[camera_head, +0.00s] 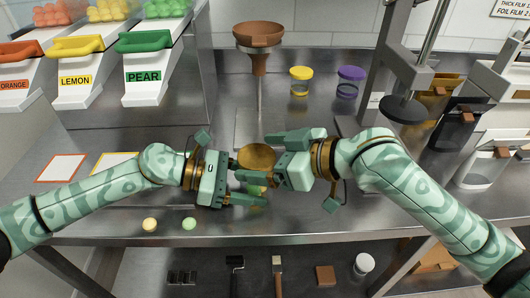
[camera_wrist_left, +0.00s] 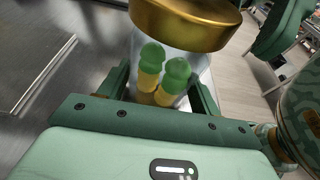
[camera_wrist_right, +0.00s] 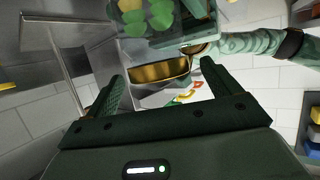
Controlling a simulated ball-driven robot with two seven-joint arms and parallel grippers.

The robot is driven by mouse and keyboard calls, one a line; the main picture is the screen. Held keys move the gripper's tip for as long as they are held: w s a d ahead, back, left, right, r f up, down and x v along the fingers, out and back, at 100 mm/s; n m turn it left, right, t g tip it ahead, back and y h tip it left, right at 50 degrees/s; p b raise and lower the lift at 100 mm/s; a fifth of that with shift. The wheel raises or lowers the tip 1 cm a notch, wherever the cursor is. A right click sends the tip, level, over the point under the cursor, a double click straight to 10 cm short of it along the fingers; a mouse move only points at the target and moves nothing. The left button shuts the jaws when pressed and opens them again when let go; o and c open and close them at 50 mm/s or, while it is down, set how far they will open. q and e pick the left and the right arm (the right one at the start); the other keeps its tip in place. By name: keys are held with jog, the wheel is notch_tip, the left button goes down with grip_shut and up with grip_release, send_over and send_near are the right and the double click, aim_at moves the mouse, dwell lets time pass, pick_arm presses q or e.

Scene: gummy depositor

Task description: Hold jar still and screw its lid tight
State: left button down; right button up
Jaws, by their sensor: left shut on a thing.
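A clear jar with a gold lid stands between my two hands over the front of the counter. In the left wrist view the jar (camera_wrist_left: 205,78) holds green and yellow gummies, and the gold lid (camera_head: 257,157) sits on its top. My left gripper (camera_head: 252,188) is shut on the jar below the lid. My right gripper (camera_head: 268,155) comes in from the right at lid height. In the right wrist view its fingers are apart, with the lid (camera_wrist_right: 160,72) between them and gaps on both sides. How far the lid is threaded cannot be seen.
A copper funnel (camera_head: 258,45) is at the back. Yellow (camera_head: 150,224) and green (camera_head: 189,223) gummies lie near the front edge. Bins stand left, a press (camera_head: 405,108) right.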

jog(key=v, duration=1.2)
jog(key=shift+c, duration=0.4)
